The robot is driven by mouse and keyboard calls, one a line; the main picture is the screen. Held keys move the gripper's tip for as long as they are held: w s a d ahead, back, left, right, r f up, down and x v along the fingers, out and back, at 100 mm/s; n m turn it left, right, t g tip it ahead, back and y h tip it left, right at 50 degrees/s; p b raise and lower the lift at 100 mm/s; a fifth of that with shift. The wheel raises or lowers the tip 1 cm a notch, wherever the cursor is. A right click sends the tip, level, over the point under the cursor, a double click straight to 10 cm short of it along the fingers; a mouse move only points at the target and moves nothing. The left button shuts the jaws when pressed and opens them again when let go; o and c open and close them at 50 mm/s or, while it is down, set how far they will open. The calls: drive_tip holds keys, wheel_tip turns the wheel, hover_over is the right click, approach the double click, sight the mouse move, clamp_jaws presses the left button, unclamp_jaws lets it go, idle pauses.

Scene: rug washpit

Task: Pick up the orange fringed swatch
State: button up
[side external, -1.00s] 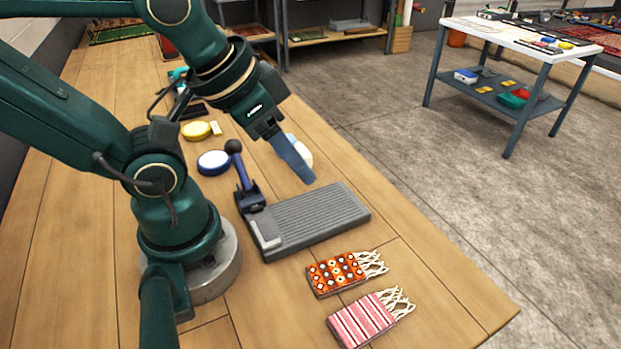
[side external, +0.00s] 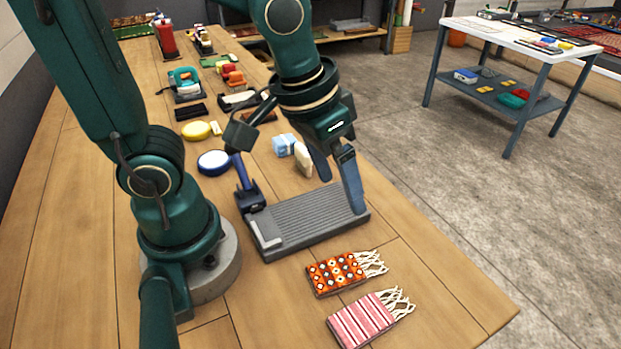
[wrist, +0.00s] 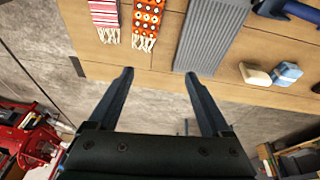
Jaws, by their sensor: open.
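The orange fringed swatch (side external: 337,272) lies flat on the wooden bench in the side view, with a patterned face and pale fringe pointing right. It also shows at the top of the wrist view (wrist: 148,16), fringe toward the gripper. My gripper (side external: 340,197) is open and empty, above the far end of the grey ribbed board (side external: 305,222), behind the swatch. In the wrist view the two fingers (wrist: 160,75) are spread apart, with the swatch beyond their tips. Nothing covers the swatch.
A pink striped fringed swatch (side external: 362,320) lies close beside the orange one, nearer the camera. A blue-handled tool (side external: 246,188) stands at the board's left end. A blue block (side external: 284,145) and a cream block (side external: 303,160) lie behind my gripper.

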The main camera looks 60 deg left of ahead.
sight(337, 271)
drive_tip(key=d+f+g, duration=0.1)
drive_tip(key=f, duration=0.1)
drive_tip(key=s+d+f+m+g, duration=0.1)
drive_tip(key=f, duration=0.1)
drive_tip(key=d+f+g, duration=0.1)
drive_tip(key=d+f, duration=0.1)
drive_tip(key=f, duration=0.1)
drive_tip(key=shift+s+f+m+y, duration=0.1)
drive_tip(key=shift+s+m+y, duration=0.1)
drive_tip(key=shift+m+y, duration=0.1)
drive_tip(key=shift+s+f, duration=0.15)
drive_tip(key=shift+f, duration=2.5)
drive_tip(key=c, duration=1.1)
drive_tip(key=shift+r, duration=0.15)
drive_tip(key=shift+c, duration=0.2)
